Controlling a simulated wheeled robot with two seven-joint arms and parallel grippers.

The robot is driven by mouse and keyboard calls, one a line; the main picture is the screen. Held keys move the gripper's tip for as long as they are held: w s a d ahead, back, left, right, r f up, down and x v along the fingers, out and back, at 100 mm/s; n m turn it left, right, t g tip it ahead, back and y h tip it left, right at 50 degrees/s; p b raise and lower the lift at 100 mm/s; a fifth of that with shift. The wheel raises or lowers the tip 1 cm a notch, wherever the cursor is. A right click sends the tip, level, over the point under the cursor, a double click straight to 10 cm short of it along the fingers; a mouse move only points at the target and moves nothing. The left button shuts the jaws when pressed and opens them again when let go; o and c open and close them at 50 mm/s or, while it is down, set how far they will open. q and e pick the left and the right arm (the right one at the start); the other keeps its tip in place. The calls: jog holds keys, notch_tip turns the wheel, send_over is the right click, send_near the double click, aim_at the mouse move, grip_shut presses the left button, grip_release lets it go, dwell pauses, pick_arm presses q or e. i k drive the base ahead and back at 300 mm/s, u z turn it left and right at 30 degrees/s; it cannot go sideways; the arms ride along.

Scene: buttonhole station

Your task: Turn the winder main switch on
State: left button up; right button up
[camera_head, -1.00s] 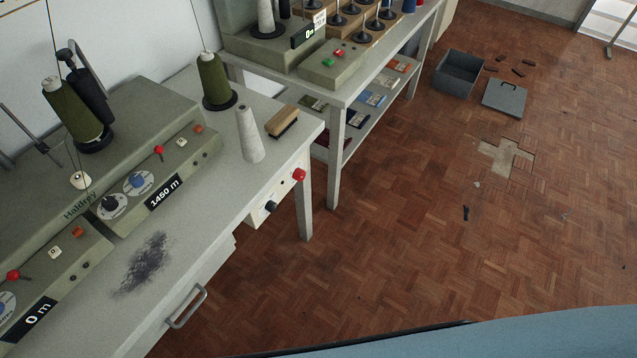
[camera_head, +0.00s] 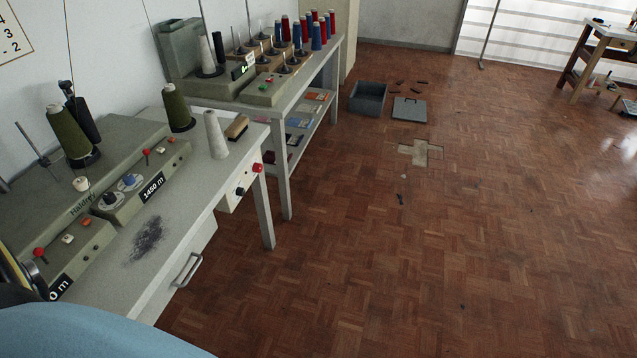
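The grey-green winder (camera_head: 62,222) marked Haldrey stands on the table at the left, with an olive thread cone (camera_head: 68,132) on it. Its front panels carry red ball levers, small white and orange buttons, dials and black length displays; the nearer full one (camera_head: 153,187) reads 1450 m. A white control box (camera_head: 228,204) under the table's right end has a black rotary knob (camera_head: 240,190) and a red button (camera_head: 257,168). I cannot tell which control is the main switch, nor read its setting. Neither of my grippers is in view.
A grey table (camera_head: 190,222) with a drawer handle and a dark smudge bears the winder, a white cone (camera_head: 215,135) and a brush (camera_head: 237,127). A second bench (camera_head: 284,172) with spools stands behind. A grey crate (camera_head: 368,98) and lid (camera_head: 409,109) lie on the otherwise mostly clear floor.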

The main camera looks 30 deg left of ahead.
aim_at(257, 167)
jog(key=z, duration=0.35)
jog(key=i, duration=1)
jog(key=u, duration=0.45)
jog(key=i, duration=1.55)
jog(key=u, duration=1.7)
jog(key=i, duration=0.55)
jog(key=u, duration=0.6)
